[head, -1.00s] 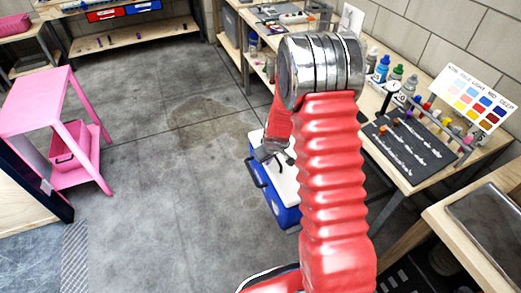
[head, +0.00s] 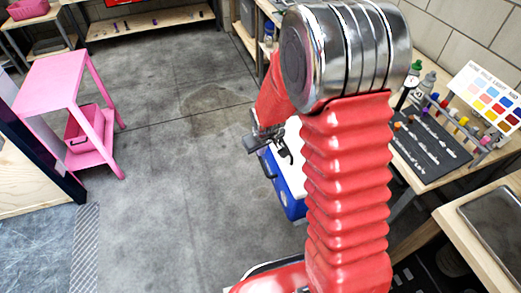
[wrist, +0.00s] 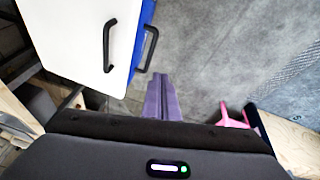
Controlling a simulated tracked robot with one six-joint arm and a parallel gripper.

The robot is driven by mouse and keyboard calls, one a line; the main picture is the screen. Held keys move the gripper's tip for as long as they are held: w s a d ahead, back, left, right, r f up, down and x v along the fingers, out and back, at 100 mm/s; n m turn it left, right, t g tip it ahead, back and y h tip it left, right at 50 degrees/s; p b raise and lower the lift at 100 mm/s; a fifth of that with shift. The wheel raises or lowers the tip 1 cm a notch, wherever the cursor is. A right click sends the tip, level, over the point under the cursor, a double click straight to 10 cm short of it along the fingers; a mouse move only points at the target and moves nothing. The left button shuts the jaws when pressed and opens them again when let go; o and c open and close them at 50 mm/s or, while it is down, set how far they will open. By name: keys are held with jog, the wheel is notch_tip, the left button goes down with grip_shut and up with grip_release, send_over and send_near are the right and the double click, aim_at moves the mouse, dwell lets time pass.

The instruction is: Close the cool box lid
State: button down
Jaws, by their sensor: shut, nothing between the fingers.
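The cool box has a blue body (head: 290,204) and a white lid (head: 296,165). It stands on the floor, partly hidden behind my red arm. In the wrist view the white lid (wrist: 75,45) carries a black handle (wrist: 107,45), with a strip of blue body and a side handle (wrist: 150,50) beyond its edge. The lid lies over the body; I cannot tell whether a gap remains. My gripper (head: 277,142) appears over the box's far-left end in the head view. In the wrist view its purple fingers (wrist: 162,98) are together and empty, beside the lid's corner.
A workbench with bottles and a dark tool board (head: 430,148) runs along the right. A pink table (head: 52,72) with a pink bin (head: 86,130) stands at left. The concrete floor (head: 180,190) between is clear. A wooden shelf (head: 150,28) stands at the back.

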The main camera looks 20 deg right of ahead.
jog(key=shift+a+r, duration=0.1)
dwell(0.3)
jog(key=s+r+m, duration=0.1)
jog(key=s+r, duration=0.4)
jog(key=r, duration=0.4)
jog(key=s+r+m, duration=0.1)
jog(key=s+r, duration=0.4)
jog(key=r, duration=0.4)
jog(key=s+r, duration=0.4)
jog(key=s, duration=0.4)
jog(key=s+a+r+m+t, duration=0.1)
jog(key=s+r, duration=0.4)
jog(key=s, duration=0.3)
jog(key=shift+s, duration=0.15)
jog(key=shift+s+a, duration=0.1)
